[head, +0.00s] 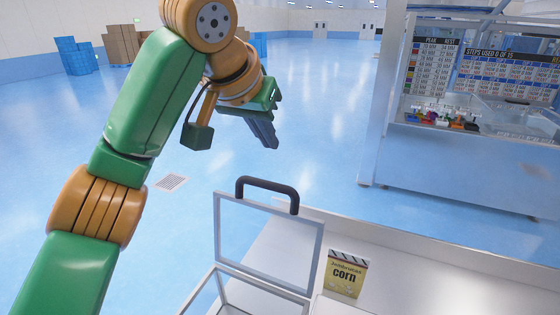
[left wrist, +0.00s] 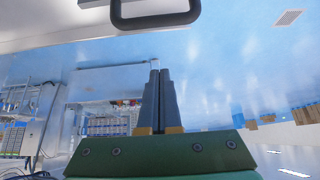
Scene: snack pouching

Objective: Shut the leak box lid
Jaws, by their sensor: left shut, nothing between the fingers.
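The leak box (head: 206,295) stands at the bottom of the head view, partly cut off by the frame. Its clear lid (head: 318,262) has a grey frame and stands raised, roughly upright. A black handle (head: 267,181) sits on the lid's top edge; it also shows at the top of the left wrist view (left wrist: 155,20). My left gripper (head: 271,146) is shut and empty. It is in the air beyond the lid, above and apart from the handle. My right gripper is not in view.
A corn pouch (head: 346,275) stands on the white table (head: 440,290) right of the lid. Behind it are a machine with sign boards (head: 432,68) and small coloured items (head: 440,119). Boxes (head: 120,45) stand far off. The blue floor beyond the table is open.

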